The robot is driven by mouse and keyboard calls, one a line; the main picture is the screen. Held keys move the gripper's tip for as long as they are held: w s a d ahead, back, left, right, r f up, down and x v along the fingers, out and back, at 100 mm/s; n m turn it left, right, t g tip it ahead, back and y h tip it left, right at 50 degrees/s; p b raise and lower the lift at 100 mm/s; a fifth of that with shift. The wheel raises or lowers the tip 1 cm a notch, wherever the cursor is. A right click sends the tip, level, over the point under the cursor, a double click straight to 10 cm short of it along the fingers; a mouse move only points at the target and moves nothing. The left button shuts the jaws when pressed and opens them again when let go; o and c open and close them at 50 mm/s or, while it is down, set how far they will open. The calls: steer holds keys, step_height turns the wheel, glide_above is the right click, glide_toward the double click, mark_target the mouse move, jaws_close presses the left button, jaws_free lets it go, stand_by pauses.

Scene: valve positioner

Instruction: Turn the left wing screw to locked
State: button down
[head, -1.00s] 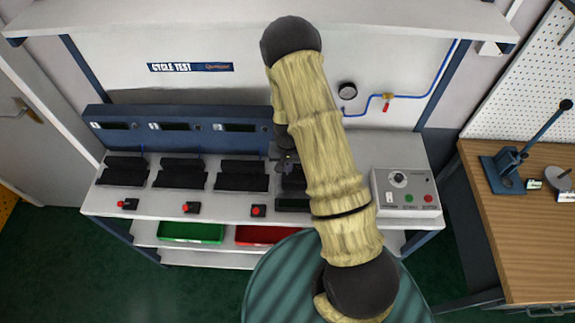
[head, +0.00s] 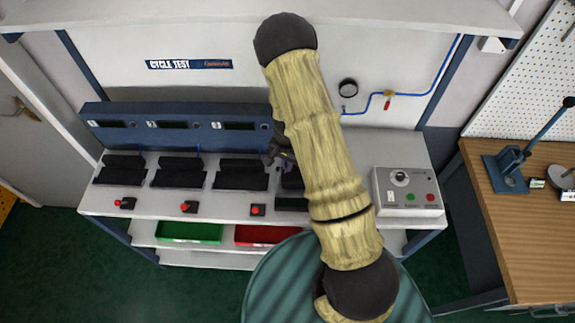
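My gripper (head: 281,160) is small and dark in the head view, above the bench between the third and fourth black cradles. Whether its fingers are open or shut cannot be told. My sleeved arm hides much of the area to its right. No wing screw can be made out; the black cradles (head: 242,175) are too small and dark to show any screw on them.
The test bench (head: 222,204) carries numbered displays (head: 172,125) at the back and red clamps or buttons (head: 258,210) along the front. A grey control box (head: 408,192) stands right of my arm. Green (head: 190,231) and red (head: 262,235) bins sit on the lower shelf.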

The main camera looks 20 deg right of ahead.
steer(key=m, duration=0.6)
steer(key=m+p, duration=0.1)
steer(key=m, duration=0.6)
stand_by(0.4)
steer(key=c, duration=1.6)
jaws_free()
step_height(320, 180, up, 18)
steer(key=b, duration=0.1)
steer(key=shift+f+b, duration=0.25)
steer(key=shift+b, duration=0.15)
